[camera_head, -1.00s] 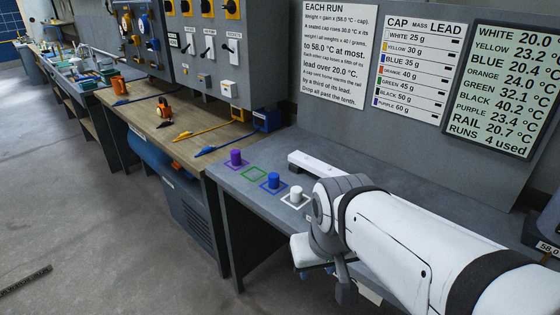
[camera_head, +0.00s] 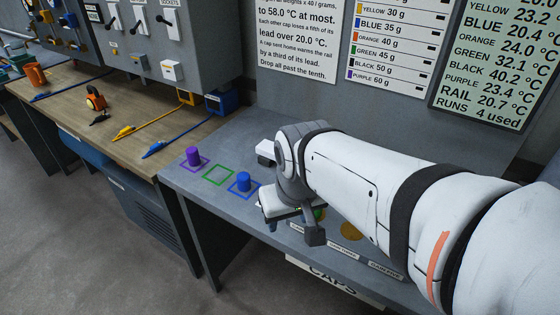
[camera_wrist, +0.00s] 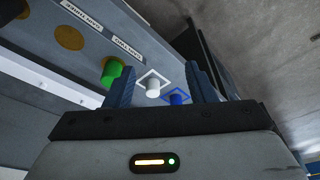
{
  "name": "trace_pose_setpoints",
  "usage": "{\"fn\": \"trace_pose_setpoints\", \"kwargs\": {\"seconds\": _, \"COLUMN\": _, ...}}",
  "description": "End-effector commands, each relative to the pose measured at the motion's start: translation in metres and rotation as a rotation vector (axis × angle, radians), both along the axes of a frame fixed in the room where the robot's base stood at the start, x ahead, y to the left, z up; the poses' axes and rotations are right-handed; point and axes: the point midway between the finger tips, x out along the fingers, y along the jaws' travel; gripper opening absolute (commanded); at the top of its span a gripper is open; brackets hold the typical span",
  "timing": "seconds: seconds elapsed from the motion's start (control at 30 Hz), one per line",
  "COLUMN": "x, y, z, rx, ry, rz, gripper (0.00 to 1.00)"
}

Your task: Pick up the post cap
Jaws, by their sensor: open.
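A white cap (camera_wrist: 152,88) stands in a white square outline in the wrist view. It shows between the open blue fingers of my gripper (camera_wrist: 163,86), apart from them. In the head view my gripper (camera_head: 288,222) hangs over the bench and hides the white cap. A blue cap (camera_head: 243,182) stands in a blue outline left of my gripper; it also shows in the wrist view (camera_wrist: 177,99). A purple cap (camera_head: 193,156) stands in a purple outline farther left. A green cap (camera_wrist: 111,72) stands beyond the white one in the wrist view, partly behind a finger.
An empty green outline (camera_head: 218,175) lies between the purple and blue caps. A yellow-brown disc (camera_head: 351,231) lies by small labels near the front edge of the grey bench (camera_head: 206,203). A wooden bench (camera_head: 135,113) with cables adjoins it. Boards stand behind.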

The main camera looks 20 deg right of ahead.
Motion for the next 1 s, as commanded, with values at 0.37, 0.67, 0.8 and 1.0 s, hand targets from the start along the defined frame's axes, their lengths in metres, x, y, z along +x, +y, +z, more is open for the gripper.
{"fn": "trace_pose_setpoints", "kwargs": {"seconds": 0.37, "x": 0.079, "y": -0.077, "z": -0.025, "rx": 0.012, "ry": 0.171, "rz": -0.147, "gripper": 0.63}}
{"fn": "trace_pose_setpoints", "kwargs": {"seconds": 0.67, "x": 0.107, "y": -0.121, "z": -0.055, "rx": 0.033, "ry": 0.248, "rz": -0.213, "gripper": 0.63}}
{"fn": "trace_pose_setpoints", "kwargs": {"seconds": 0.8, "x": 0.109, "y": -0.124, "z": -0.068, "rx": 0.035, "ry": 0.256, "rz": -0.218, "gripper": 0.63}}
{"fn": "trace_pose_setpoints", "kwargs": {"seconds": 1.0, "x": 0.111, "y": -0.124, "z": -0.088, "rx": 0.035, "ry": 0.254, "rz": -0.217, "gripper": 0.63}}
